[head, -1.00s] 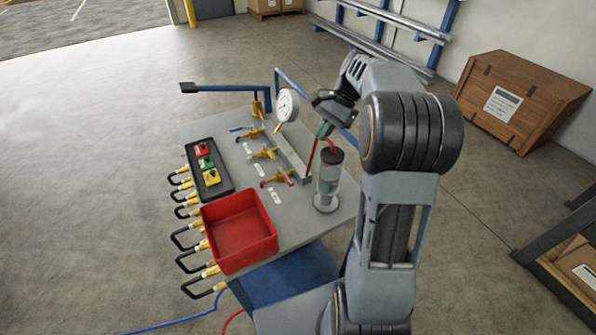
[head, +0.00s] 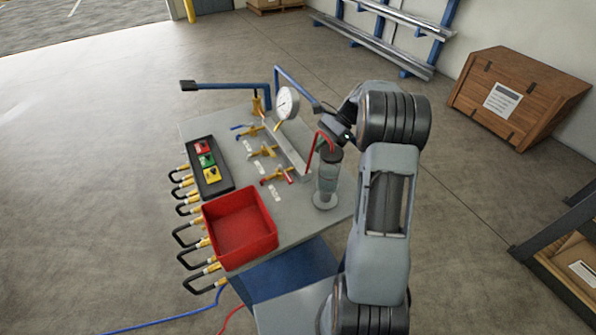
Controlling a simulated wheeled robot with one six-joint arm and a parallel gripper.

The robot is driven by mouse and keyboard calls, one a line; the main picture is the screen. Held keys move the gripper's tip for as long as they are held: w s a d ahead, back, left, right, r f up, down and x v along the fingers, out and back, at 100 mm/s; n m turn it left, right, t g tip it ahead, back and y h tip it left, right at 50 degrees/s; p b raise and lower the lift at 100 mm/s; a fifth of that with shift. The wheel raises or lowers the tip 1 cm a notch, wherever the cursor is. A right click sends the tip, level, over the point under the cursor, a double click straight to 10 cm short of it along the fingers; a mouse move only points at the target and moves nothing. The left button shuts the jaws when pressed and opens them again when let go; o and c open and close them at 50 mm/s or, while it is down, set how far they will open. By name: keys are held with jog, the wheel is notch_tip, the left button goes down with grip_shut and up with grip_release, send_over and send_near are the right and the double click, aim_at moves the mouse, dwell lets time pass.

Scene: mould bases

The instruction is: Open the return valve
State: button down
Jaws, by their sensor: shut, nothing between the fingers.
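Three brass valves stand in a row along the manifold on the grey bench. The far one has a blue lever (head: 244,127), the middle valve (head: 262,153) looks yellow, and the near one has a red lever (head: 287,175). White labels lie beside them, too small to read, so I cannot tell which is the return valve. My gripper (head: 324,109) is shut and empty. It is above the bench's right side, beside the pressure gauge and above the clear cylinder, apart from the valves. My wrist partly hides it.
A round gauge (head: 286,103) and blue pipe frame (head: 298,88) rise behind the valves. A clear cylinder (head: 327,185) with a red hose stands to the right. A red bin (head: 238,225) and button box (head: 209,170) occupy the bench's left side.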

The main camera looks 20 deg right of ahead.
aim_at(288, 177)
jog(key=x, duration=1)
jog(key=shift+s+a+f+p, duration=0.1)
jog(key=shift+a+f+p, duration=0.2)
jog(key=shift+p, duration=0.1)
